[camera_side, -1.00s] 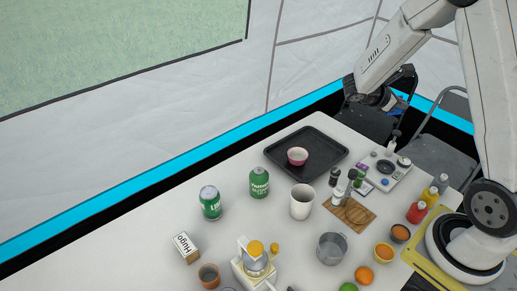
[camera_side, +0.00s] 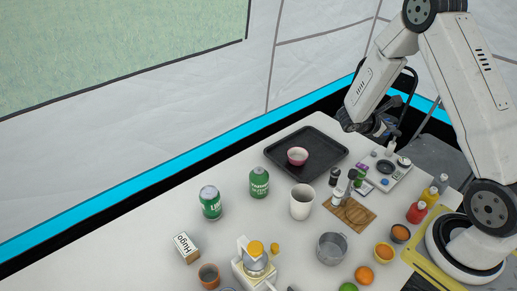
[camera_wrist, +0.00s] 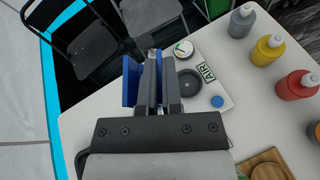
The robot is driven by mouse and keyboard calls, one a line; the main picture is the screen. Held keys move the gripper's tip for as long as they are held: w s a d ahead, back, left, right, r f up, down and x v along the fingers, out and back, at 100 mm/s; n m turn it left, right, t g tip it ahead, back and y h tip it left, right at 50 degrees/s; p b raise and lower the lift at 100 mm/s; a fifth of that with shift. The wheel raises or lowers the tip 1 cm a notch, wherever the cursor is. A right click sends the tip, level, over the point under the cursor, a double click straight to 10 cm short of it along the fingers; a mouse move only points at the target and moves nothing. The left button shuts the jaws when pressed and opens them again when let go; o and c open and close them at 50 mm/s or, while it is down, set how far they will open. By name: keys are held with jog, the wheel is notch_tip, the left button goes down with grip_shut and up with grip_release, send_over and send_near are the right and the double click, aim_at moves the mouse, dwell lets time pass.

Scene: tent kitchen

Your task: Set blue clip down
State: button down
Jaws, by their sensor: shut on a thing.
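My gripper (camera_wrist: 157,100) is shut on the blue clip (camera_wrist: 130,82), whose blue sides show by the fingers in the wrist view. In the side view my gripper (camera_side: 385,128) hangs over the far right end of the table, near the white board of small things. The clip is too small and dark to make out clearly there. In the wrist view the clip is beside the white board (camera_wrist: 226,98), which bears a dark round dish (camera_wrist: 190,83), a blue round cap (camera_wrist: 217,101) and a white-lidded tin (camera_wrist: 184,49).
A black tray (camera_side: 325,150) with a pink bowl (camera_side: 297,156) stands left of the gripper. Grey, yellow and red bottles (camera_wrist: 297,85) stand right of the board in the wrist view. Folding chairs (camera_wrist: 92,48) are beyond the table edge.

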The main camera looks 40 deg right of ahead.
jog(key=shift+f, duration=0.9)
jog(key=shift+w+d, duration=0.1)
jog(key=shift+w+d+f, duration=1.25)
jog(key=shift+w+f, duration=0.35)
jog(key=shift+w, duration=0.25)
jog(key=shift+w+d+f, duration=1.3)
jog(key=shift+w+f, duration=0.25)
jog(key=shift+w, duration=0.3)
jog(key=shift+w+d+f, duration=1.25)
jog(key=shift+w+f, duration=0.35)
jog(key=shift+w, duration=0.25)
jog(key=shift+f, duration=0.1)
jog(key=shift+w+d+f, duration=0.1)
jog(key=shift+w+f, duration=0.05)
jog(key=shift+f, duration=1.5)
jog(key=shift+f, duration=0.2)
